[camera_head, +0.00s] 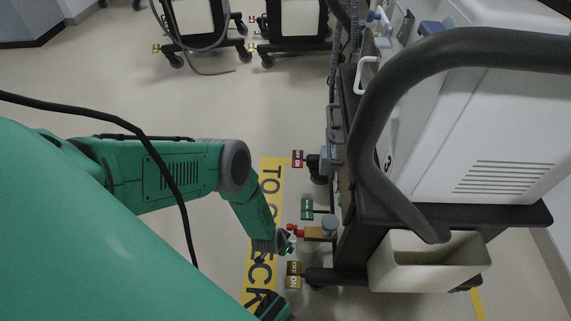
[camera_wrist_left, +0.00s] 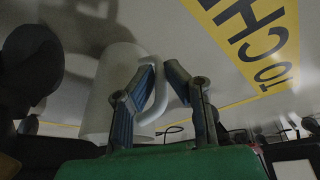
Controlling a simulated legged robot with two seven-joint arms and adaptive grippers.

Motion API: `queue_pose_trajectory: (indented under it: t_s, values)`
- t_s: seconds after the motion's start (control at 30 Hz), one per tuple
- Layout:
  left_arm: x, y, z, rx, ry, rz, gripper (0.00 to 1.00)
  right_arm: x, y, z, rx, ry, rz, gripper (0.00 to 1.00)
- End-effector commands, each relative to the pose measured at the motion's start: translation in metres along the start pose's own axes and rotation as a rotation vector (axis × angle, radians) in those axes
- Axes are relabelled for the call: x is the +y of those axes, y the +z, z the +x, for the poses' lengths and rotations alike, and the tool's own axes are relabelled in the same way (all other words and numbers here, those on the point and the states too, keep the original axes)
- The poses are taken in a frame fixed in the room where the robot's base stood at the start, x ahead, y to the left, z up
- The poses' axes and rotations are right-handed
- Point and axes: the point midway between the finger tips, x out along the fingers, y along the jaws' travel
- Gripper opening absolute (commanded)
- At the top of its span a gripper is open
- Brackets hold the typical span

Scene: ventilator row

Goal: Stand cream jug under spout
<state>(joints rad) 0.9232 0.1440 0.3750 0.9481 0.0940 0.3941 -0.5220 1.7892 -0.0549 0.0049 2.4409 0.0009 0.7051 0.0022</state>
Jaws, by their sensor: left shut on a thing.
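The jug (camera_wrist_left: 112,88) is a pale cylinder with a looped handle (camera_wrist_left: 158,98) in the left wrist view. My left gripper (camera_wrist_left: 163,74) is shut on the jug's handle, with one finger on each side of it. A brass-coloured fitting (camera_head: 315,233) with a red end sticks out low from the cart's left side, near my left wrist. I cannot tell for sure whether it is the spout. My right gripper is not in view.
The near cart carries a white ventilator (camera_head: 490,140), a thick dark handle rail (camera_head: 375,130) and an open cream bin (camera_head: 430,278). Red, green and brown ON/OFF tags line its left side. A yellow lettered floor strip (camera_head: 262,275) runs alongside. Open floor lies behind.

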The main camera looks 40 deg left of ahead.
Motion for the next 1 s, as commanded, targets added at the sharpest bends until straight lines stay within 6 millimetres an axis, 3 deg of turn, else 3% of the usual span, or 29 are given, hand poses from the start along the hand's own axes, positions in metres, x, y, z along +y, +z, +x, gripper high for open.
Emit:
queue_pose_trajectory:
  t_s: [0.27,0.6,0.63,0.67,1.0]
  values:
    - [-0.001,0.015,0.034,-0.001,0.001,-0.002,0.00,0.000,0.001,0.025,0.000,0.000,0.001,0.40]
    - [-0.001,0.015,0.034,-0.001,0.001,0.000,0.00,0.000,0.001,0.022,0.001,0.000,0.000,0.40]
    - [-0.001,0.015,0.033,-0.001,0.001,-0.001,0.21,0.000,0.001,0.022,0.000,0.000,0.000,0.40]
    - [-0.001,0.014,0.033,-0.001,0.001,-0.001,0.31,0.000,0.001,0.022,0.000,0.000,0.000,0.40]
    - [-0.002,0.014,0.033,-0.001,0.001,-0.001,0.31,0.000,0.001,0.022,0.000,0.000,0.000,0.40]
